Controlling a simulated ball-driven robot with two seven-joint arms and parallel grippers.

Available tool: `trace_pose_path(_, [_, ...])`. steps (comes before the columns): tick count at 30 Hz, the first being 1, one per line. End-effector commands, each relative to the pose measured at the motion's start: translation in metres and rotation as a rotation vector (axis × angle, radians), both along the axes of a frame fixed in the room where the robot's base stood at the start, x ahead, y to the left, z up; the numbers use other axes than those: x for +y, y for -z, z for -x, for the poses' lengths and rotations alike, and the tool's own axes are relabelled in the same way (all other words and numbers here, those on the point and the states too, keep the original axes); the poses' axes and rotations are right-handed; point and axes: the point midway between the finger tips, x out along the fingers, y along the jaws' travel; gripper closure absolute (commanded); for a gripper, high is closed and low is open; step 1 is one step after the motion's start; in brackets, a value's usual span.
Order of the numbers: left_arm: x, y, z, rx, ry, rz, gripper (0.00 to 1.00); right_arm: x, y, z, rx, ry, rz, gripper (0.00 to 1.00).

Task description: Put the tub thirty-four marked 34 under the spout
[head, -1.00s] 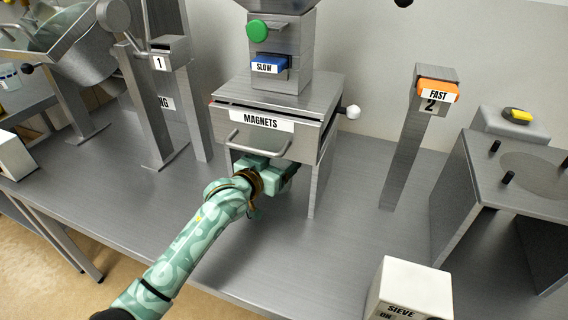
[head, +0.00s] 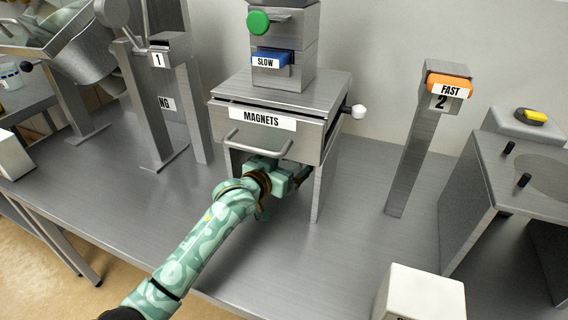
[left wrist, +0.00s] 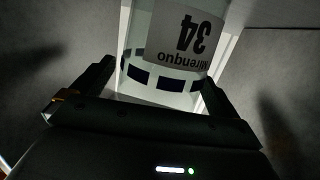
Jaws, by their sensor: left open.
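The tub marked 34 (left wrist: 175,50) shows in the left wrist view as a pale container with a white label and a band of dark blue blocks, its lettering upside down there. My left gripper (left wrist: 155,78) is open, with one finger at each side of the tub's near part. I cannot tell whether the fingers touch it. In the head view my left gripper (head: 298,178) reaches in under the steel housing labelled MAGNETS (head: 262,119). The tub is hidden there. A spout does not show clearly. My right gripper is not in view.
The housing's legs (head: 322,190) stand close beside my left gripper, with a drawer handle (head: 255,143) above it. A post with an orange FAST button (head: 449,86) and a steel stand (head: 470,185) are at the right.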

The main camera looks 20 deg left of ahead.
Motion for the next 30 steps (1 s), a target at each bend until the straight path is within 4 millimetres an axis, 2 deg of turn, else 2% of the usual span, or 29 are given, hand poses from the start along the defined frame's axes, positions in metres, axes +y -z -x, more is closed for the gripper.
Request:
trace_pose_path(2, [0.0,-0.004,0.0,-0.001,0.0,0.0,0.01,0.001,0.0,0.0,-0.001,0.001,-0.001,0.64])
trace_pose_path(5, [0.003,-0.009,0.013,-0.001,0.0,0.0,0.01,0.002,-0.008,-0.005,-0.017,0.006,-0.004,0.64])
trace_pose_path(12, [0.016,-0.021,0.068,-0.003,-0.001,-0.001,0.01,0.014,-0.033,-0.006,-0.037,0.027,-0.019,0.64])
trace_pose_path(18, [0.024,-0.023,0.103,-0.002,0.0,-0.001,0.01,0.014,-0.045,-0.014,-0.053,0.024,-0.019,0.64])
trace_pose_path(22, [0.026,-0.023,0.114,-0.002,0.0,0.0,0.01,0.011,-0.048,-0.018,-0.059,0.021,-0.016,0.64])
trace_pose_path(30, [0.027,-0.021,0.116,0.0,0.0,0.001,0.01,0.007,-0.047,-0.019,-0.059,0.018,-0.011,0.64])
